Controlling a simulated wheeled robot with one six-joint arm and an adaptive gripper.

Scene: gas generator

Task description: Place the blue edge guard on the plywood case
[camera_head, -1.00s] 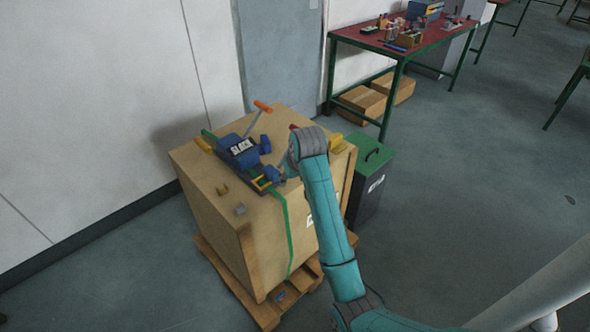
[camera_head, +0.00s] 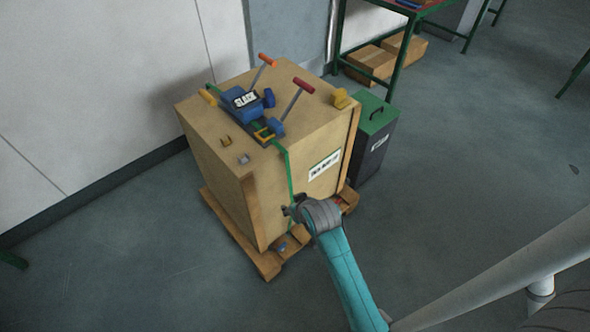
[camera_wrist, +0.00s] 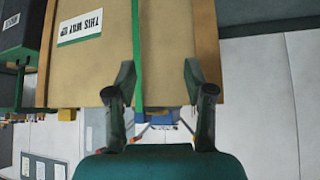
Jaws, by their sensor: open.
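The plywood case (camera_head: 225,185) stands on a wooden pallet, with a green strap (camera_head: 289,172) down its front. A blue strap tool (camera_head: 236,108) with an orange and a red handle lies on top. A small blue piece (camera_head: 268,97) beside it may be the blue edge guard; I cannot tell for sure. Another small bluish thing (camera_head: 281,246) lies low at the pallet. My gripper (camera_head: 288,211) is low before the case's front, mostly hidden by my wrist. In the wrist view my gripper (camera_wrist: 160,92) is open and empty, its fingers either side of the strap.
A yellow edge guard (camera_head: 341,98) sits at the case's right top edge, and another yellow piece (camera_head: 207,97) at the left. A dark bin with a green lid (camera_head: 377,116) stands close to the right. A green-legged table (camera_head: 402,58) is behind. Floor to the right is clear.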

